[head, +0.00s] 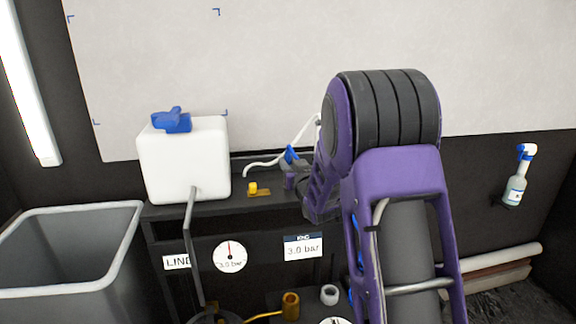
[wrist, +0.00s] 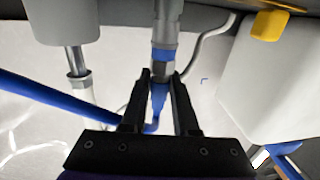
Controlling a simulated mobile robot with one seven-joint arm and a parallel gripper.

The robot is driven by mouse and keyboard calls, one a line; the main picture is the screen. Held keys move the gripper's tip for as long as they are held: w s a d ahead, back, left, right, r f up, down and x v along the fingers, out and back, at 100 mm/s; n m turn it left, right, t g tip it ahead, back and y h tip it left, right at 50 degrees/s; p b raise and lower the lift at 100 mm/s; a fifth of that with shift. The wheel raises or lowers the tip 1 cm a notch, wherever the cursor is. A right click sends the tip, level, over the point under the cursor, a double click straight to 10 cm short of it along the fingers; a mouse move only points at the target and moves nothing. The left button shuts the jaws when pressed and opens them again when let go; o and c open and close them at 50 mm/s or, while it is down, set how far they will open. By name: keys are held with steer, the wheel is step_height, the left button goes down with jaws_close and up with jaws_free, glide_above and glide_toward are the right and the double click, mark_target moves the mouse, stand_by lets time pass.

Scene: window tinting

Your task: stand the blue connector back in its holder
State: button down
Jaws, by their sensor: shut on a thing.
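The blue connector (wrist: 158,98) is between the two black fingers of my gripper (wrist: 160,76) in the wrist view, and the fingers are shut on it. A metal section and a blue ring extend beyond the fingertips, up to a grey part at the top edge. In the head view a blue part (head: 290,154) shows with a white hose beside my gripper (head: 290,180), just above the dark bench top (head: 232,196). My arm hides much of that spot. I cannot tell which part is the connector's holder, or whether the connector touches it.
A white tank (head: 183,165) with a blue cap stands left on the bench. A yellow knob (head: 252,188) sits between it and my gripper. A grey bin (head: 70,250) is at far left. In the wrist view a grey cylinder (wrist: 62,22) and a blue bar (wrist: 50,117) are left.

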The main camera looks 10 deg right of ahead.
steer(key=shift+f, duration=0.25)
steer(key=shift+f, duration=0.2)
steer(key=c, duration=0.7)
jaws_free()
steer(key=shift+r, duration=0.15)
